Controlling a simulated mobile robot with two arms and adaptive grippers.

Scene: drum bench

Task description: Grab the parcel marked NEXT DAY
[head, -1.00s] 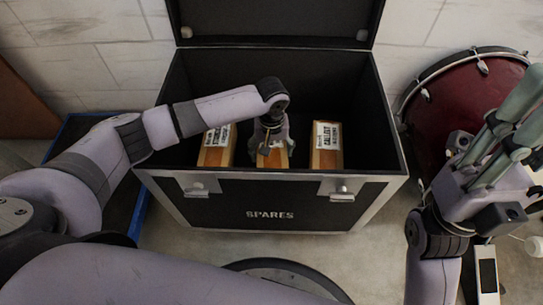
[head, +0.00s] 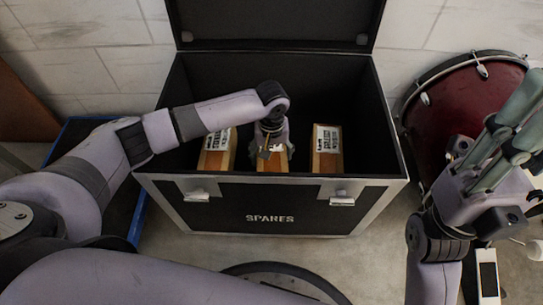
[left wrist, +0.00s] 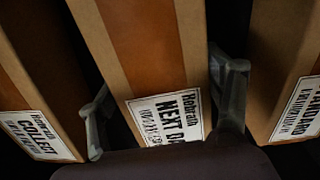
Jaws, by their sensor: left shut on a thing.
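The NEXT DAY parcel (left wrist: 163,118), a brown box with a white label, fills the middle of the left wrist view. In the head view it (head: 272,164) is the middle one of three parcels in the black case, mostly covered by my left gripper (head: 273,150). In the left wrist view my left gripper (left wrist: 165,105) has one finger on each side of this parcel and is shut on it. The parcel is still inside the case. My right gripper (head: 525,110) is at the right edge of the head view, fingers apart and empty, tips partly cut off.
The black SPARES case (head: 270,197) stands open, its lid up at the back. A STANDARD parcel (head: 217,152) stands left of the middle one and a COLLECT parcel (head: 327,152) right of it. A red drum (head: 455,105) is right of the case.

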